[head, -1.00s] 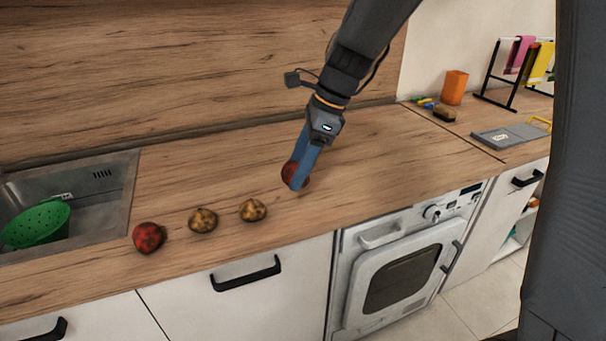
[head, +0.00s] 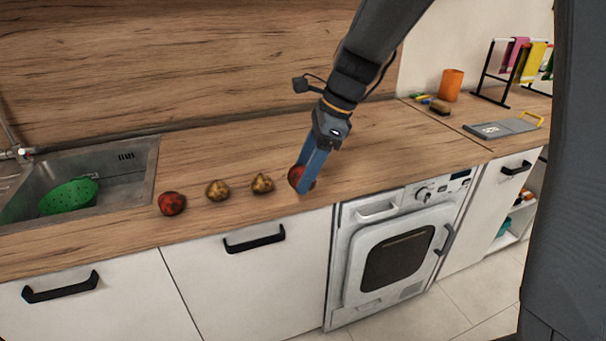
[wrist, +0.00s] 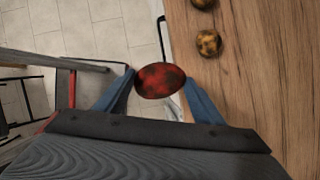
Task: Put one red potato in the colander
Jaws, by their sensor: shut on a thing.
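My gripper (head: 311,174) is shut on a red potato (head: 296,177) at the front part of the counter. The wrist view shows this potato (wrist: 160,80) between the two blue fingers of my gripper (wrist: 160,88). Whether it touches the counter I cannot tell. Another red potato (head: 172,203) lies on the counter to the left, near the sink. The green colander (head: 69,195) sits inside the sink at the far left, partly hidden by the sink's near edge.
Two yellowish potatoes (head: 218,190) (head: 262,184) lie between the red ones. The steel sink (head: 128,183) is set into the counter (head: 390,140). An orange cup (head: 451,85), a grey board (head: 502,128) and a cloth rack (head: 487,75) stand at the right.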

